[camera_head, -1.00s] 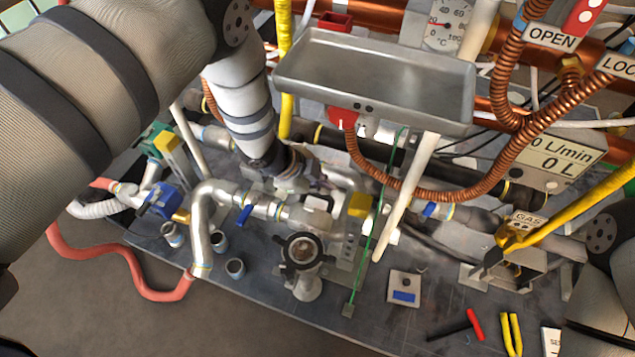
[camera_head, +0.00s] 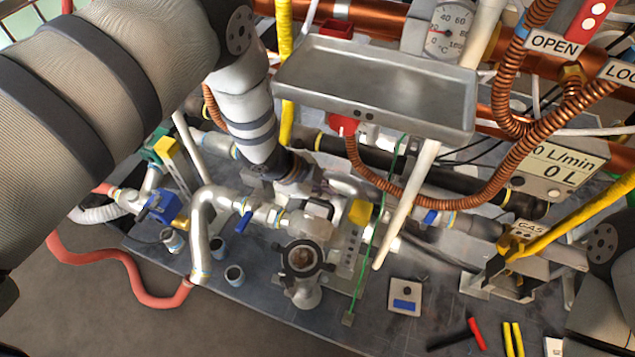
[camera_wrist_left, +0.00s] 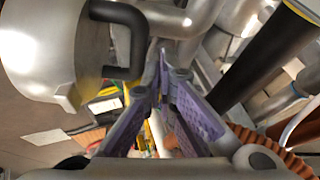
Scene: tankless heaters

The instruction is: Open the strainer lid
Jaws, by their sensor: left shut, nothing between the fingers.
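The strainer (camera_head: 304,290) is a silver upright fitting at the front of the board in the head view. A black collar with two ears (camera_head: 302,258) rings its round top, and a brownish disc shows inside the ring. I cannot tell whether this top is covered or open. My left gripper (camera_head: 312,192) is above and behind the strainer, among the pipes, apart from the black collar. In the left wrist view its greyish-purple fingers (camera_wrist_left: 165,88) come together at the tips with nothing between them. A silver rounded body with a black bent handle (camera_wrist_left: 125,40) lies close by the fingers. My right gripper is out of view.
A grey metal tray (camera_head: 375,85) hangs over the pipes, just right of my left wrist. A green wire (camera_head: 378,225) and a white pipe (camera_head: 408,205) stand right of the strainer. Small open cups (camera_head: 234,275) stand left of it.

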